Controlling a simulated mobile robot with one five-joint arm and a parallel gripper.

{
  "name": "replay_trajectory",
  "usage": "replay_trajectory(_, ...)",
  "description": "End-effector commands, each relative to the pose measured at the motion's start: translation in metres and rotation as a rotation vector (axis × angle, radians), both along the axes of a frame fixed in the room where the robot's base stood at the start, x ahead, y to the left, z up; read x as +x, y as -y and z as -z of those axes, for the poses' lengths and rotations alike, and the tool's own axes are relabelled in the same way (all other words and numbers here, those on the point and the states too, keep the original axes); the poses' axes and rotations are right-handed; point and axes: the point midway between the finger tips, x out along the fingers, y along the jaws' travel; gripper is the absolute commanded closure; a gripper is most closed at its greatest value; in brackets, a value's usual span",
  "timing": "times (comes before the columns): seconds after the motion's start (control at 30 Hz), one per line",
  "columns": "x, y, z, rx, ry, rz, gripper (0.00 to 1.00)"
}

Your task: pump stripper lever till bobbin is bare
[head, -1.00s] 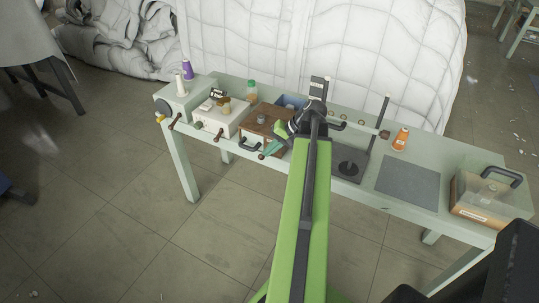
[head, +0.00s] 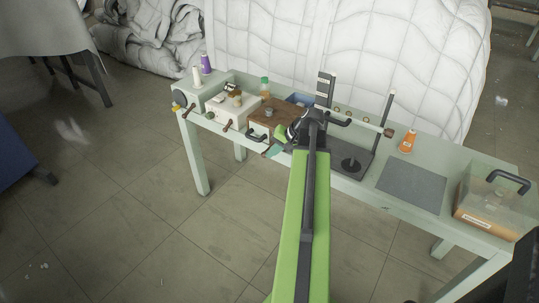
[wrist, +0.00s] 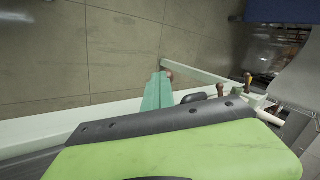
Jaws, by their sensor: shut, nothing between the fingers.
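My gripper (head: 273,151) is in front of the brown-topped box (head: 262,112), at the table's front edge. Its teal fingers (wrist: 158,95) are shut and empty in the wrist view, with a small brown knob by their tip. A dark stand (head: 351,160) with upright posts and a rod ending in a brown knob (head: 388,132) is right of the gripper, partly behind my arm. Brown-knobbed levers (head: 227,125) stick out from the white boxes at left. I cannot tell which is the stripper lever. A white spool (head: 197,76), a purple spool (head: 206,64) and an orange spool (head: 407,141) stand on the table.
The pale green table (head: 400,208) also holds a grey mat (head: 411,187) and a clear lidded box (head: 492,205) at right. A white quilt (head: 390,60) hangs behind it. The tiled floor in front is open.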

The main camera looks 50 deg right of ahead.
Motion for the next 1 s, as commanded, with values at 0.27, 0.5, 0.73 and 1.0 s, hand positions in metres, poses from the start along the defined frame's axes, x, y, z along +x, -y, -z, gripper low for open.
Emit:
replay_trajectory(0.27,0.003,-0.006,0.009,0.002,0.000,-0.007,1.00)
replay_trajectory(0.5,0.004,-0.007,0.005,0.001,0.002,-0.009,1.00)
replay_trajectory(0.73,0.004,-0.006,-0.007,0.001,0.002,-0.009,1.00)
replay_trajectory(1.0,0.004,-0.006,-0.007,0.000,0.001,-0.009,1.00)
